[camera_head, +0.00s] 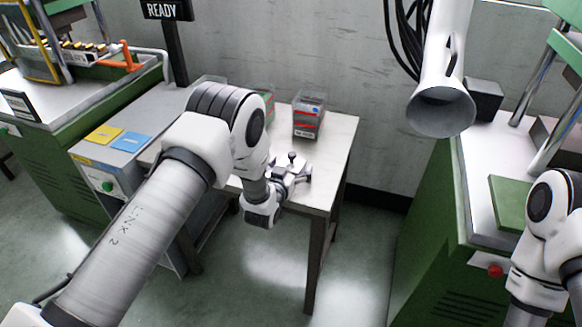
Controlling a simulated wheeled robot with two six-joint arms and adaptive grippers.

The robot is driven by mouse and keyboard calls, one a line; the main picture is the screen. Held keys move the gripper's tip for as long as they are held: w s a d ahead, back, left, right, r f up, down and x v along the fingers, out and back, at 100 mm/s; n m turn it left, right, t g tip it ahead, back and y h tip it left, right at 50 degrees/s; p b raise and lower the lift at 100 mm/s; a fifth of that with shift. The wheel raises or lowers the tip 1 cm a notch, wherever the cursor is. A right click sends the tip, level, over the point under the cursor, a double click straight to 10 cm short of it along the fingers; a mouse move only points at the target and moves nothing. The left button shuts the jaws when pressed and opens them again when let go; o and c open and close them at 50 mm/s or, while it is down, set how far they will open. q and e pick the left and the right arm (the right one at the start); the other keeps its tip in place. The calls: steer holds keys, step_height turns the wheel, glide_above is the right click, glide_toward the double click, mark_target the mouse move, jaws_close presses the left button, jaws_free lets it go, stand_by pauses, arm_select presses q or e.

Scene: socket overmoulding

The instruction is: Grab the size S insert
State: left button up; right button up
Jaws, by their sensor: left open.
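My left arm reaches across the view from the lower left. Its gripper (297,165) is open and empty, above the white side table (336,152). A clear bin (308,118) with red and dark contents stands at the back of this table, just beyond the gripper and apart from it. Its front label is too small to read. A second bin (267,103) with green and red shows partly behind my left arm. I cannot tell which bin holds the size S insert. My right arm shows at the right edge, its gripper out of view.
A grey cabinet (120,165) with a yellow pad (103,135) and a blue pad (131,141) stands left. Green machines stand at the far left and right. A white duct (447,70) hangs right of the table. Floor right of the table is clear.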

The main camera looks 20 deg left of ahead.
arm_select(q)
steer(key=shift+a, duration=0.15)
steer(key=shift+s+d+r, duration=0.1)
steer(key=shift+d, duration=0.1)
steer(key=c, duration=1.8)
